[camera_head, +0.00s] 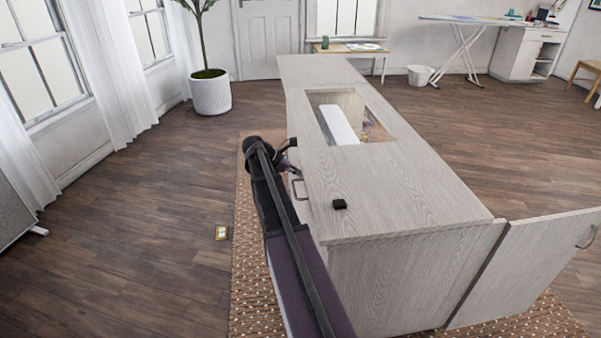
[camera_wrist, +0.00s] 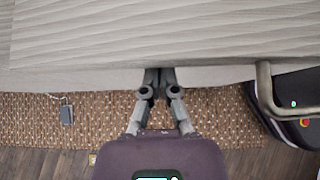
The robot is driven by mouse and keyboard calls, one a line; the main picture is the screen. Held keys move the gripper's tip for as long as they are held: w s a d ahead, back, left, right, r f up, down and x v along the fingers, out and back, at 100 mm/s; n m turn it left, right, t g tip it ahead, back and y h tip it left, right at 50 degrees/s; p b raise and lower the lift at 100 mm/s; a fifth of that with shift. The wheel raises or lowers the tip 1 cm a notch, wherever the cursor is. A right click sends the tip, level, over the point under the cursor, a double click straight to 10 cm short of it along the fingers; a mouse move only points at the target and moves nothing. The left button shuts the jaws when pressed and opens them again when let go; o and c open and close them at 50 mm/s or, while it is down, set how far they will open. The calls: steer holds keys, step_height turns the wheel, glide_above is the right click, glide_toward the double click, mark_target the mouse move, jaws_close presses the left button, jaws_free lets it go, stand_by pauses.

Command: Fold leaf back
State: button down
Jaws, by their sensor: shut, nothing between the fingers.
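The pale wood-grain sewing cabinet (camera_head: 420,190) stands in the middle of the head view. Its far top section (camera_head: 315,70), which looks like the leaf, lies flat and level with the rest of the top. A cutout in the top shows a white sewing machine (camera_head: 337,125) inside, lower than the surface. My gripper (camera_head: 291,146) is at the cabinet's left long side, near the top edge. In the wrist view my gripper (camera_wrist: 158,82) is shut and empty, its tips at the cabinet's edge; contact cannot be told. Any hinge is too small to see.
A metal handle (camera_head: 299,189) sticks out from the cabinet side by my arm. A door panel (camera_head: 530,265) stands open at the near right. A small black block (camera_head: 339,204) lies on the top. A patterned rug (camera_head: 245,270) lies underneath; a potted plant (camera_head: 210,95) stands back left.

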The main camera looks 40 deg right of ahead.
steer(key=shift+r, duration=0.4)
